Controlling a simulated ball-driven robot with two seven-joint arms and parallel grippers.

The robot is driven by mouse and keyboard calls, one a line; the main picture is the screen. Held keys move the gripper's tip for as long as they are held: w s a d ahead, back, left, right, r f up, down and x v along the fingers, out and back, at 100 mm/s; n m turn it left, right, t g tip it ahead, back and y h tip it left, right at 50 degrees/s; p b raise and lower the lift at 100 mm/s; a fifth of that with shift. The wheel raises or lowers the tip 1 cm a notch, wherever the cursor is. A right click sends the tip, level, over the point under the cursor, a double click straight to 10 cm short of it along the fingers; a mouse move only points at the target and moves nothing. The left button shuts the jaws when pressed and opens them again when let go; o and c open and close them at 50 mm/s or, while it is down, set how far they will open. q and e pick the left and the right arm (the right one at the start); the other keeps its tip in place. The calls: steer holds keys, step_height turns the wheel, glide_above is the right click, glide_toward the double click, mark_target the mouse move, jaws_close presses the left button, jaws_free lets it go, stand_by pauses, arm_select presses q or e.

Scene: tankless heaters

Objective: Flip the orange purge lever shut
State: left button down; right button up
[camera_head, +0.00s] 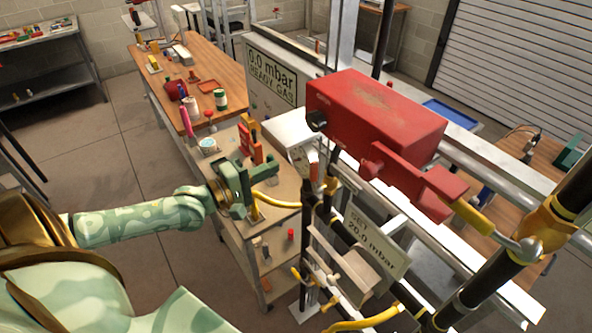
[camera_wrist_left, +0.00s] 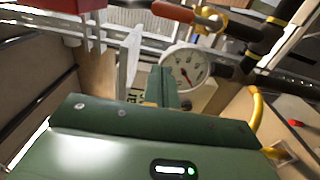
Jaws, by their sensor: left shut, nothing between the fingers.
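My left gripper (camera_head: 262,168) is green, shut and empty, in the middle-left of the head view. Its closed fingers (camera_wrist_left: 163,88) point toward a round white pressure gauge (camera_wrist_left: 187,68) in the left wrist view. A lever with an orange-yellow handle (camera_head: 472,214) and a grey metal joint sits by a black pipe at the right of the head view. My right gripper is not in view.
A red box (camera_head: 375,110) stands on the frame between the gripper and the lever. Black pipes, yellow hoses (camera_head: 365,320) and a "SET 20.0 mbar" sign (camera_head: 372,238) crowd the right. A wooden workbench (camera_head: 215,68) with tools is behind; the floor at left is clear.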

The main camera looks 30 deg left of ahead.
mark_target(316, 178)
arm_select(q)
steer(key=w+d+p, duration=0.2)
steer(key=w+d, duration=0.1)
steer(key=d, duration=0.2)
steer(key=shift+w+d, duration=0.25)
steer(key=shift+f, duration=0.1)
